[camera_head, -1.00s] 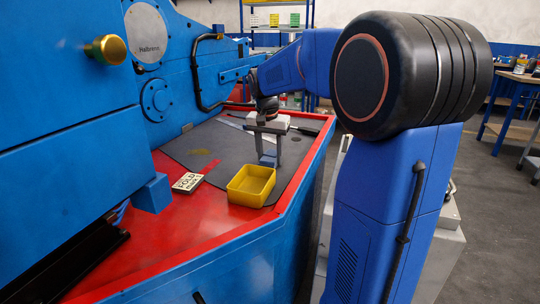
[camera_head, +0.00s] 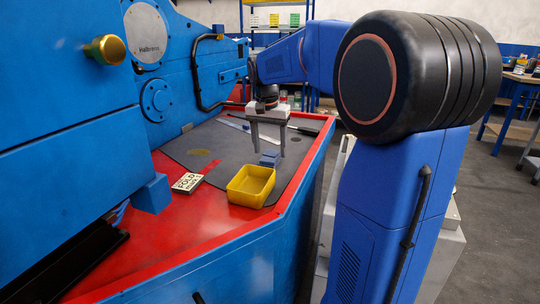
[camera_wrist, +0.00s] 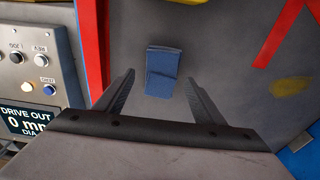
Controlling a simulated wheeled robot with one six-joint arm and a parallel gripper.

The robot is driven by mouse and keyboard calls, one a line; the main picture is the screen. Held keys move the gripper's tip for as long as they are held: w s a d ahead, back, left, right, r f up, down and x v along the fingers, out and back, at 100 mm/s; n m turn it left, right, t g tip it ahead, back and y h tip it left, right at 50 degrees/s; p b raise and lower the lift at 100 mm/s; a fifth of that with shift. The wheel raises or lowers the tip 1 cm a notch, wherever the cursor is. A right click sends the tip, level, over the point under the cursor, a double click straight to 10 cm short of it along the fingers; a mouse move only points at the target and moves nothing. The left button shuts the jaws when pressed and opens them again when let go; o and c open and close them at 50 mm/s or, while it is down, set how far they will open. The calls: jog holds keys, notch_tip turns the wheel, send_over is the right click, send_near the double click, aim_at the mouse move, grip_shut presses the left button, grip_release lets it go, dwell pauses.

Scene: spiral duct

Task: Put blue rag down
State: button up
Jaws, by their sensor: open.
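The blue rag (camera_head: 270,158) lies folded on the grey mat (camera_head: 228,140), just behind the yellow bin. It also shows in the wrist view (camera_wrist: 162,72) as a small dark blue rectangle on the grey surface. My gripper (camera_head: 268,151) is above the mat with its two fingers spread apart. In the wrist view my gripper (camera_wrist: 160,80) is open and empty, with the rag beyond the gap between its fingers. The rag appears clear of both fingers.
A yellow bin (camera_head: 250,186) stands close in front of the rag. A lettered card (camera_head: 187,183) lies left of it on the red bench top. A blue machine (camera_head: 70,120) walls the left side. The wrist view shows a control panel (camera_wrist: 30,60).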

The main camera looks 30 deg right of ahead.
aim_at(269, 159)
notch_tip(269, 159, up, 9)
jog(key=a, duration=0.1)
jog(key=shift+s+f, duration=0.15)
jog(key=shift+s, duration=0.15)
jog(key=shift+s, duration=0.15)
